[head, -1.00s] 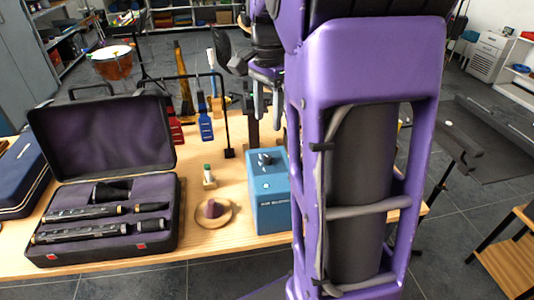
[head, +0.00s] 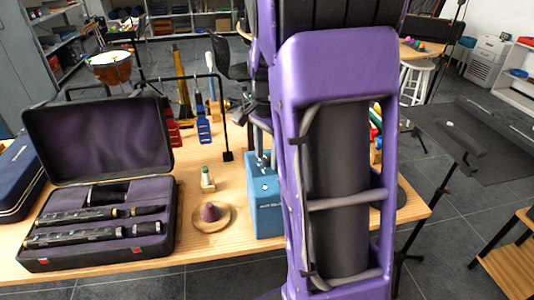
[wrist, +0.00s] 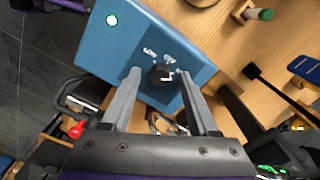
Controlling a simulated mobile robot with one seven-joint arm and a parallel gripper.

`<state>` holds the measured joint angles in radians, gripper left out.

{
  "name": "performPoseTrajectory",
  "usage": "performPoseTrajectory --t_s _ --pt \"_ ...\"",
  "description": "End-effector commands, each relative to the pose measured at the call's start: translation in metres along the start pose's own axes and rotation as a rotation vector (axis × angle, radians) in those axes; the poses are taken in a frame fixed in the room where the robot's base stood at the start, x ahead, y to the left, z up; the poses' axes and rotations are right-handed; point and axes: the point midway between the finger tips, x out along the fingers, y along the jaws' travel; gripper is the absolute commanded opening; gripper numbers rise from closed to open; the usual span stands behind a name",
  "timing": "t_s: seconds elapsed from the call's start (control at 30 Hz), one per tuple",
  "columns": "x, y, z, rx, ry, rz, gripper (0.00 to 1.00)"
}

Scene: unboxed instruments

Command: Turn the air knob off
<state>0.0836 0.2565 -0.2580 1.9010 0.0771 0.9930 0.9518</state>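A blue box (head: 265,212) stands near the table's front edge, partly hidden behind my arm in the head view. The wrist view shows the box (wrist: 125,35) from above, with a black knob (wrist: 161,75) on its top face among white markings. My gripper (wrist: 158,72) is open, with one finger on each side of the knob and visible space between. I cannot tell whether a finger touches it. In the head view, my gripper (head: 262,162) reaches down to the box's top.
An open black case (head: 100,250) with dark instrument parts lies at left.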

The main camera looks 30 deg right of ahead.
Motion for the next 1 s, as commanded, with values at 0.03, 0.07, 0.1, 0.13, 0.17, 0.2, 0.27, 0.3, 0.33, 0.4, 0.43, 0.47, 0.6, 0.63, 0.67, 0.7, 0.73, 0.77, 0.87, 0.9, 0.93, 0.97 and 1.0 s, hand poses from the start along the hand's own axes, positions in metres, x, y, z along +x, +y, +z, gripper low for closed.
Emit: performPoseTrajectory --t_s 0.03,0.07,0.1,0.13,0.17,0.2,0.27,0.3,0.33,0.4,0.43,0.47,0.6,0.63,0.67,0.7,0.73,0.77,0.87,0.9,0.93,0.97,1.0 --pt "-0.0002 0.0 -0.0001 0.0 0.0 0.0 0.5" --pt "-0.0002 -0.0001 -0.0001 0.0 0.0 0.0 0.45" --pt "-0.0002 0.0 -0.0001 0.0 0.0 0.0 0.38" --pt "-0.0003 -0.0001 -0.0001 0.0 0.0 0.0 0.32" --pt "-0.0003 -0.0001 -0.0001 0.0 0.0 0.0 0.27" --pt "-0.0003 -0.0001 -0.0001 0.0 0.0 0.0 0.2" --pt "-0.0003 -0.0001 -0.0001 0.0 0.0 0.0 0.09" --pt "-0.0004 -0.0001 -0.0001 0.0 0.0 0.0 0.02" --pt "-0.0004 -0.0001 -0.0001 0.0 0.0 0.0 0.0" --pt "-0.0004 -0.0001 -0.0002 0.0 0.0 0.0 0.0" --pt "-0.0005 -0.0001 -0.0002 0.0 0.0 0.0 0.0" --pt "-0.0005 -0.0001 -0.0002 0.0 0.001 0.0 0.0" --pt "-0.0007 -0.0001 -0.0002 -0.006 0.0 0.0 0.0" --pt "-0.0008 -0.0001 -0.0002 -0.01 0.0 0.0 0.0" --pt "-0.0009 -0.0001 -0.0002 -0.015 0.0 0.0 0.0" --pt "-0.001 0.0 -0.0002 -0.024 0.0 0.0 0.0" --pt "-0.0011 0.0 -0.0002 -0.032 0.0 0.0 0.0" --pt "-0.0012 0.0 -0.0002 -0.042 0.0 0.0 0.0" --pt "-0.0015 0.0003 -0.0004 -0.088 0.0 0.0 0.0" --pt "-0.0016 0.0004 -0.0005 -0.111 -0.001 0.001 0.0" --pt "-0.0016 0.0004 -0.0006 -0.131 -0.001 0.001 0.0" --pt "-0.0017 0.0004 -0.0006 -0.152 -0.001 0.001 0.0" --pt "-0.0019 0.0003 -0.0005 -0.183 -0.001 0.0 0.0"
